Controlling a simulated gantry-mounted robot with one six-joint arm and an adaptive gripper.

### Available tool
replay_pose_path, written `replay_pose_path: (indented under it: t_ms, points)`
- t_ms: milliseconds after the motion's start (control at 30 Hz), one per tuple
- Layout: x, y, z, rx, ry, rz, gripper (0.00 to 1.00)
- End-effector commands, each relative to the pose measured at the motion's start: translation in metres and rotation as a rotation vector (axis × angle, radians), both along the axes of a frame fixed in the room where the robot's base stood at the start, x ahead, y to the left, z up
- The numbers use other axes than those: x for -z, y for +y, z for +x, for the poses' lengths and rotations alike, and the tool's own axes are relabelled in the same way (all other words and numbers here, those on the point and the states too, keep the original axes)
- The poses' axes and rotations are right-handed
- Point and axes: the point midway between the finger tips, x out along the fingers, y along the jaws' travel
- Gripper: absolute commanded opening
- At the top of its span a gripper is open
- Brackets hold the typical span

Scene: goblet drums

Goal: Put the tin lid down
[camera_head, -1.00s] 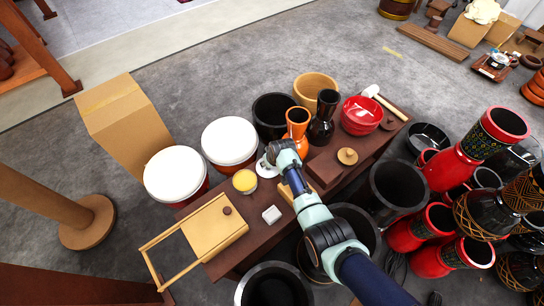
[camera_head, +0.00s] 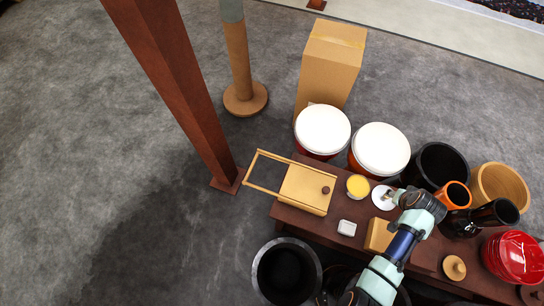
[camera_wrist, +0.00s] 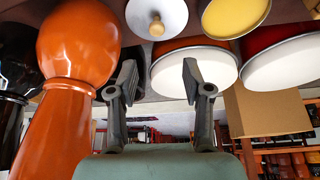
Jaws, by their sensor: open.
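The tin lid (camera_head: 382,198) is a pale round disc on the brown table, just right of the open tin (camera_head: 358,186) with its yellow inside. In the wrist view the lid (camera_wrist: 157,16) shows at the top with a small wooden knob, and the tin (camera_wrist: 234,14) is to its right. My gripper (camera_head: 396,196) is at the lid's right side in the head view and partly covers it. In the wrist view its two fingers (camera_wrist: 158,78) are spread apart with nothing between them, and the lid appears apart from the fingertips.
An orange goblet drum (camera_head: 456,196) is close on the right, large in the wrist view (camera_wrist: 78,50).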

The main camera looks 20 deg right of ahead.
Motion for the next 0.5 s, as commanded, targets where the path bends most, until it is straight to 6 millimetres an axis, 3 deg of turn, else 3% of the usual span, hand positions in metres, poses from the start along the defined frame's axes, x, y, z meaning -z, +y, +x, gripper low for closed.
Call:
replay_pose_path:
  t_ms: [67, 167, 233, 333, 400, 500]
  points:
    - [-0.015, 0.016, 0.029, -0.052, -0.018, -0.03, 0.5]
    - [-0.057, 0.065, 0.093, -0.179, -0.074, -0.103, 0.5]
    - [-0.095, 0.122, 0.141, -0.292, -0.134, -0.159, 0.5]
    - [-0.154, 0.218, 0.187, -0.456, -0.24, -0.231, 0.5]
    - [-0.195, 0.29, 0.201, -0.566, -0.323, -0.268, 0.5]
    - [-0.247, 0.382, 0.197, -0.705, -0.446, -0.298, 0.5]
